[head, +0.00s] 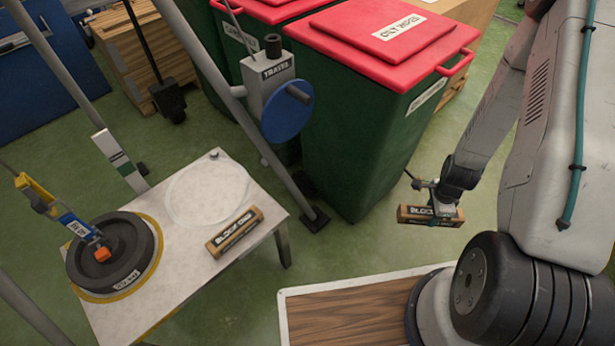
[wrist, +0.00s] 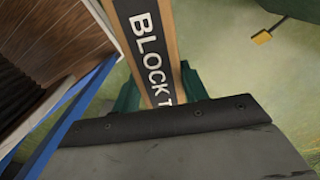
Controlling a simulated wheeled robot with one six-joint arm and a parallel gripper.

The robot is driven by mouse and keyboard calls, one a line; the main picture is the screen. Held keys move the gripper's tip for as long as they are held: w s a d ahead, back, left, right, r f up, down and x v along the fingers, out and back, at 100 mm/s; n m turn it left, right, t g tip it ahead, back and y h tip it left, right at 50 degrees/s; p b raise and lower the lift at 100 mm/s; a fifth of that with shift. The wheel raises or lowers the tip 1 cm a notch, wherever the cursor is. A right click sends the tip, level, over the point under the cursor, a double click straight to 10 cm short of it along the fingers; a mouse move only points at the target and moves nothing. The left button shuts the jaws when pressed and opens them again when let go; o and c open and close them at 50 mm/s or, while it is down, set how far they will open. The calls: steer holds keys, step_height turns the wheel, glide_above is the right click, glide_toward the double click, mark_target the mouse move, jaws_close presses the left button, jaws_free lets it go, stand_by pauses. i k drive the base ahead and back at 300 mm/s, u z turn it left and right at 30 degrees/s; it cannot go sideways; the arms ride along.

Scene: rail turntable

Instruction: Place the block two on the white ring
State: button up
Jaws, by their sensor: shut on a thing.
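My gripper (head: 441,207) is at the right of the head view, shut on a wooden block with a black label, block two (head: 416,214). In the wrist view block two (wrist: 149,45) reads "BLOCK T", and the rest of its lettering is hidden by the gripper. It is held in the air above the green floor, right of the table. The white ring (head: 168,204) is a thin pale circle on the white table (head: 200,264), with nothing on it. A block labelled "BLOCK ONE" (head: 235,231) lies on the table beside the ring.
A dark round weight (head: 125,262) sits on a yellow ring at the table's left, attached to a yellow and blue hanging link. A grey pole with a blue handwheel (head: 287,115) stands behind the table. Green bins with red lids (head: 385,40) stand behind. A wood-topped surface (head: 345,315) is in front.

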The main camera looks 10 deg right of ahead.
mark_target(199, 179)
steer(key=u, duration=1.65)
steer(key=i, duration=0.95)
steer(key=u, duration=0.05)
